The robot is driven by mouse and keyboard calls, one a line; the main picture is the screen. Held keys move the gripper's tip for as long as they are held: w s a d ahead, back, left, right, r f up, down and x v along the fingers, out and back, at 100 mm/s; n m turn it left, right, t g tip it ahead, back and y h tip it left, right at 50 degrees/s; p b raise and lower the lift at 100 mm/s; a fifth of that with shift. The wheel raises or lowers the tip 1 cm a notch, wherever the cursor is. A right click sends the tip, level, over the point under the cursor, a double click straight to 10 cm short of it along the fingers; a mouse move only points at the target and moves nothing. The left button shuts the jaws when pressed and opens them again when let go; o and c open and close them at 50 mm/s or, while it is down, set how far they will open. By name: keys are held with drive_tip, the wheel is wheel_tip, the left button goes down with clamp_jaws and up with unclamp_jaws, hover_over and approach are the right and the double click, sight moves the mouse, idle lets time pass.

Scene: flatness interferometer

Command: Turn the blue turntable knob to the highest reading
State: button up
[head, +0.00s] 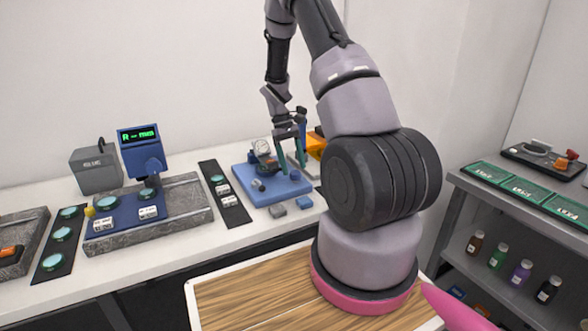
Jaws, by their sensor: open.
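A blue instrument with a green-lit display (138,134) stands at the left of the bench; its text is too small to read surely. A blue base plate (272,194) lies on the bench at the middle. It carries a round white dial gauge (262,147) and a small blue-grey knob (258,185) near its front left; I cannot tell surely whether this is the turntable knob. My gripper (292,160) is open, with its fingers pointing down over the right part of the blue plate. Nothing shows between the fingers. The fingers partly hide what stands on the plate behind them.
A shelf with bottles (498,256) stands at the right.

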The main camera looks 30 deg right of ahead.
drive_tip(key=v, duration=0.9)
drive_tip(key=shift+r, duration=0.1)
drive_tip(key=s+a+r+m+t+y, duration=0.1)
drive_tip(key=s+a+r+t, duration=0.25)
drive_tip(key=r, duration=0.55)
drive_tip(key=s+a+r+m+t, duration=0.2)
drive_tip(key=s+a+r, duration=0.15)
drive_tip(key=r, duration=0.55)
drive_tip(key=s+a+r+m+t+y, duration=0.1)
drive_tip(key=s+a+r+t, duration=0.1)
drive_tip(key=s, duration=0.7)
drive_tip(key=s+a+r+m+t+y, duration=0.1)
drive_tip(key=s+a+r+m+t, duration=0.1)
drive_tip(key=s+r, duration=0.4)
drive_tip(key=s+a+t, duration=0.1)
drive_tip(key=s+t, duration=0.1)
drive_tip(key=shift+s+r+m, duration=0.3)
drive_tip(key=shift+s+r, duration=0.1)
